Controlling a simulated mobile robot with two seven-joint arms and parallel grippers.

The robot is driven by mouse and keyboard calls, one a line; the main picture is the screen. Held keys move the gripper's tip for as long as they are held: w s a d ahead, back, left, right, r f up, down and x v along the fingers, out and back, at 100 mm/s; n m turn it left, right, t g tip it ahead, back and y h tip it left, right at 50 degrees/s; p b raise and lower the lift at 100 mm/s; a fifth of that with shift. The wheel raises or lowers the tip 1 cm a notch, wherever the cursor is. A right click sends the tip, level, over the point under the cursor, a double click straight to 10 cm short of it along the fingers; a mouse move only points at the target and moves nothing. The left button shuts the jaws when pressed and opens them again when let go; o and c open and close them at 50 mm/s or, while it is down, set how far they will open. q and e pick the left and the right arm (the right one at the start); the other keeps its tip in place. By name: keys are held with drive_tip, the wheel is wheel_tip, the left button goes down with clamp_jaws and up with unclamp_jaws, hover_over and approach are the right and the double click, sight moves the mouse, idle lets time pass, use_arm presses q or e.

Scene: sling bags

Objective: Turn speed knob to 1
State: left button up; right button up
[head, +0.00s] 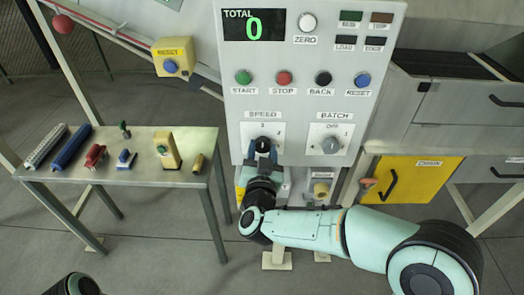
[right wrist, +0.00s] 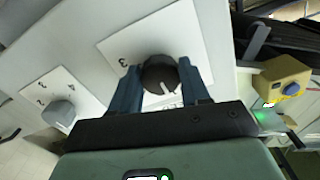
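The speed knob (right wrist: 160,75) is a round black knob on a white plate marked SPEED (head: 264,116) on the grey control panel. In the right wrist view a white pointer line on the knob runs toward the lower right, and a "3" shows to its left. My right gripper (head: 263,147) is at this knob in the head view and covers much of it. In the right wrist view its two dark blue fingers (right wrist: 160,82) are on either side of the knob, with no clear gap. My left gripper is not in view.
The grey batch knob (head: 330,145) sits just right of the speed plate. Above are the start, stop, back and reset buttons (head: 322,79) and a display (head: 253,25) reading TOTAL 0. A table (head: 142,177) with several small items stands left. A yellow drawer (head: 418,180) is right.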

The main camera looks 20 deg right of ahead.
drive_tip(key=o, duration=0.4)
drive_tip(key=shift+c, duration=0.2)
drive_tip(key=shift+s, duration=0.15)
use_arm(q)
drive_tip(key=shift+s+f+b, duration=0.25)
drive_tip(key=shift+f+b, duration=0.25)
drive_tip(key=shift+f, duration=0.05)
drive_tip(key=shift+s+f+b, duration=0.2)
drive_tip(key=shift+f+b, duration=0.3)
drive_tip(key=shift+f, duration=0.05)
use_arm(e)
drive_tip(key=v, duration=1.3)
